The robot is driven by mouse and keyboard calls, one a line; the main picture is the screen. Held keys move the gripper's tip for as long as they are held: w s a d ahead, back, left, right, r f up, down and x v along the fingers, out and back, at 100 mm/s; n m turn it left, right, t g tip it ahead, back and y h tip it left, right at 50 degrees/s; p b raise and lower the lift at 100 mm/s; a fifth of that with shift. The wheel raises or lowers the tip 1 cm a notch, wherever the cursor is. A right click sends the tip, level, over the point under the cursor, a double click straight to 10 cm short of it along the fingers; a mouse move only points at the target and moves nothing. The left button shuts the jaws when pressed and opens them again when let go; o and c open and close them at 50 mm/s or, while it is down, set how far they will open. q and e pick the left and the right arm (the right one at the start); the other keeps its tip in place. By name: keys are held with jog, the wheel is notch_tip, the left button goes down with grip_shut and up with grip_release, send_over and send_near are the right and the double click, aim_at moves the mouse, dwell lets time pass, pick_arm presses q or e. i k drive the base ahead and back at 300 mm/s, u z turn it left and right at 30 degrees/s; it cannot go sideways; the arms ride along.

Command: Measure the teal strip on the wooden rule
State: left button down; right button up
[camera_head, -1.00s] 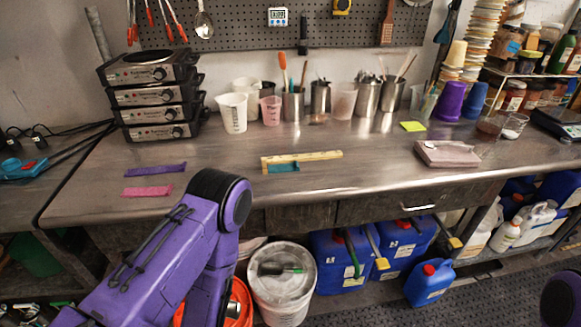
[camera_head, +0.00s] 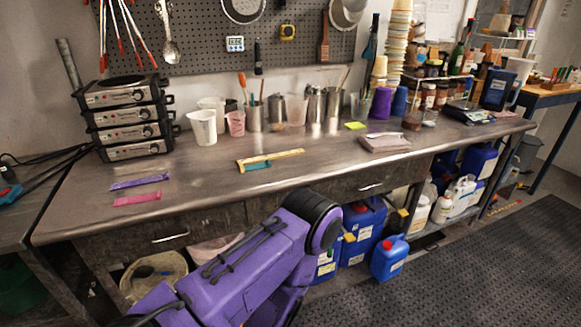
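The wooden rule (camera_head: 284,155) lies on the metal bench near its front middle. The teal strip (camera_head: 257,166) lies along the rule's front side, toward its left part; whether it touches the rule is too small to tell. A purple strip (camera_head: 140,181) and a pink strip (camera_head: 137,199) lie apart on the bench's left part. A purple arm of mine crosses the lower middle, in front of the bench. Neither gripper shows in this view.
Stacked hot plates (camera_head: 127,118) stand at the back left of the metal bench (camera_head: 215,178). Cups and metal canisters line the back. A folded cloth-like pad (camera_head: 384,143) lies right of the rule. Blue jugs (camera_head: 389,258) stand below. The bench front between strips and rule is clear.

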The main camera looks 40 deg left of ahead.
aim_at(255, 166)
jog(key=z, duration=0.1)
jog(key=i, duration=0.85)
jog(key=u, duration=0.7)
jog(key=i, duration=0.7)
jog(key=u, duration=0.8)
